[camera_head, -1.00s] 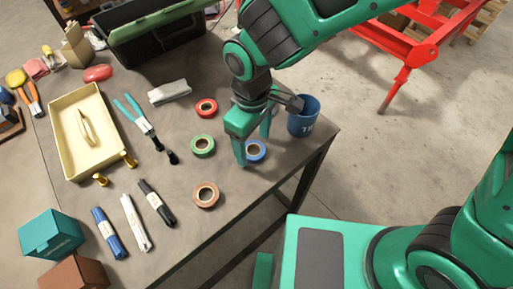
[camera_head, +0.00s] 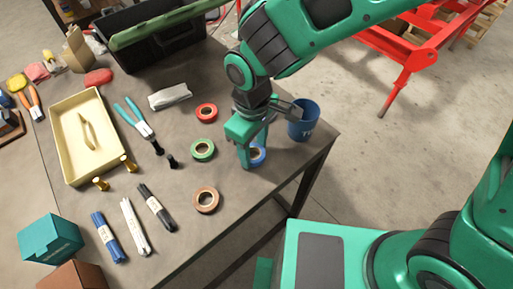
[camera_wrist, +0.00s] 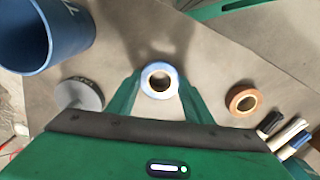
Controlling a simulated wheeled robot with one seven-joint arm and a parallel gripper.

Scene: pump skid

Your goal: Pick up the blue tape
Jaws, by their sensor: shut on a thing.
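The blue tape (camera_head: 258,155) is a small roll near the right edge of the table, partly hidden behind a finger in the head view. In the wrist view the blue tape (camera_wrist: 159,68) lies between the two fingertips, with its pale core facing the camera. My gripper (camera_head: 253,157) is down at the table and shut on the roll, one finger on each side. It also shows in the wrist view (camera_wrist: 159,85). I cannot tell whether the roll touches the table.
A green tape (camera_head: 203,150), a red tape (camera_head: 206,112) and a brown tape (camera_head: 207,201) lie close by. A blue cup (camera_head: 303,121) stands right of my gripper, near the table edge. A grey round piece (camera_wrist: 78,94) lies between cup and gripper in the wrist view.

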